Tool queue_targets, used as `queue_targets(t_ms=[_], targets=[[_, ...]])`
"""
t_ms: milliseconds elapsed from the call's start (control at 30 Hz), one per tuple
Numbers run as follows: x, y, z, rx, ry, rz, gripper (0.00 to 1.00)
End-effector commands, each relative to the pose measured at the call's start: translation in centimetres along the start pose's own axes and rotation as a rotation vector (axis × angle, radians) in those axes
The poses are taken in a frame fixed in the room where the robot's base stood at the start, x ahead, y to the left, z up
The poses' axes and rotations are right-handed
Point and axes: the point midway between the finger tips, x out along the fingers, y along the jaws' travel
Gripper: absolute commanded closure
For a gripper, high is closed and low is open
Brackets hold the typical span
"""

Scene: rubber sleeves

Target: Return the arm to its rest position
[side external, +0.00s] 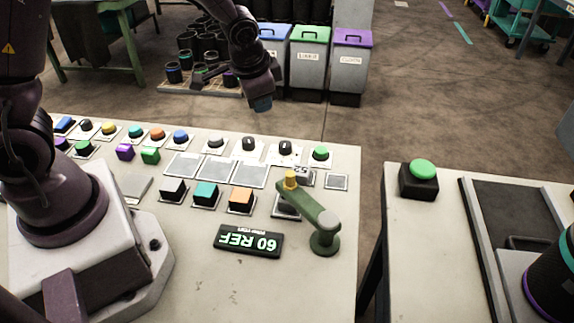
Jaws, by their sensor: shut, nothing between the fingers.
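My gripper (262,104) hangs at the end of my raised arm, above and beyond the back edge of the work table (310,280) in the picture. It points down, its fingers are together, and it holds nothing. It is clear of everything on the table.
Rows of coloured buttons and blocks, such as a green button (320,153) and an orange block (241,198), cover the table's back half. A second table (410,260) with a green button (421,170) stands right, across a gap.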

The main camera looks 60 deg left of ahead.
Motion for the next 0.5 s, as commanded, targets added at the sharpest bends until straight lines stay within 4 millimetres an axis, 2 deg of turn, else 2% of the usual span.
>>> queue_targets(t_ms=[33, 200, 400, 500], targets=[[-2.5, 0.2, 0.9, -0.046, -0.008, 0.01, 1.0], [-8.7, 1.8, 4.4, -0.171, -0.043, 0.06, 1.0], [-14.7, 3.9, 8.4, -0.269, -0.024, 0.12, 1.0], [-17.1, 4.8, 10.2, -0.299, 0.018, 0.143, 1.0]])
